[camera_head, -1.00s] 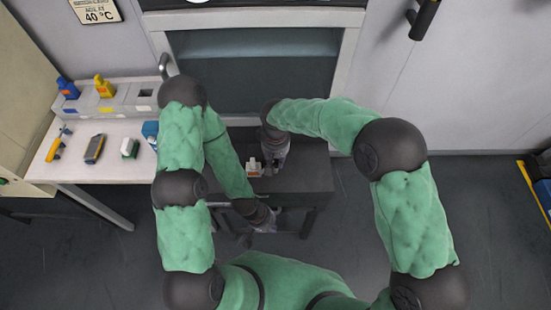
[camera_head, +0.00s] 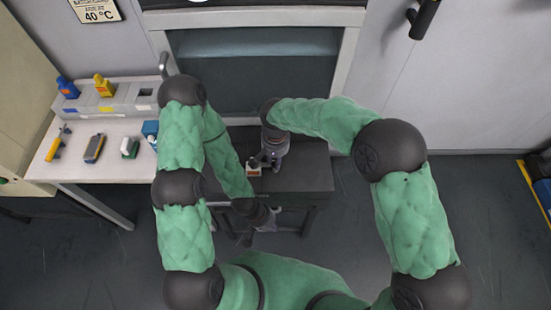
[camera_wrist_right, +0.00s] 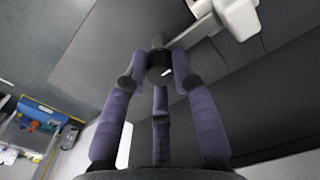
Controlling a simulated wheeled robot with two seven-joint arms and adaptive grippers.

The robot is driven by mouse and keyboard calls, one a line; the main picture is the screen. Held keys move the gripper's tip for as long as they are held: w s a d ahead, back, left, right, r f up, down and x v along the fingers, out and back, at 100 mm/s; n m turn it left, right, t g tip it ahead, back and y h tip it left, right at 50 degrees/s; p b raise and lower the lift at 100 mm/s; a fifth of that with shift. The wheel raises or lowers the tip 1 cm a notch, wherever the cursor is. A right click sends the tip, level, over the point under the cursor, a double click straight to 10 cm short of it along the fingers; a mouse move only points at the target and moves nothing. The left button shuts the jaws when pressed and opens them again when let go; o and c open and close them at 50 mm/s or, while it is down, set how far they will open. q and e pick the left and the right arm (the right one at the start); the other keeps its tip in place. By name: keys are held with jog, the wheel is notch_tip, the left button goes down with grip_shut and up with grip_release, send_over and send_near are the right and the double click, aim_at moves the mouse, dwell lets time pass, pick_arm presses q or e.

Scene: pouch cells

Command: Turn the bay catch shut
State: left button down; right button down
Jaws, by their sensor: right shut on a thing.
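The bay catch appears to be the pale lever with a dark round knob (camera_wrist_right: 160,66) in the right wrist view. Its pale arm (camera_wrist_right: 196,30) runs up and right to a blocky white part (camera_wrist_right: 238,14). My right gripper (camera_wrist_right: 160,78) has its purple-padded fingers closed around the knob. In the head view my right gripper (camera_head: 260,164) is low over the dark bench, beside a small pale part (camera_head: 254,172), which it partly covers. My left gripper (camera_head: 243,238) hangs low near the bench's front edge; its finger opening is too small and dark to read.
The dark bench (camera_head: 310,178) is mostly bare at right. A white table (camera_head: 70,168) at left holds small tools and a grey rack (camera_head: 120,100) with a blue and a yellow item. A glazed cabinet door (camera_head: 255,70) stands behind.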

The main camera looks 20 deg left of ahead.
aim_at(275, 160)
dwell(0.3)
jog(key=c, duration=1)
grip_release()
notch_tip(275, 160, up, 12)
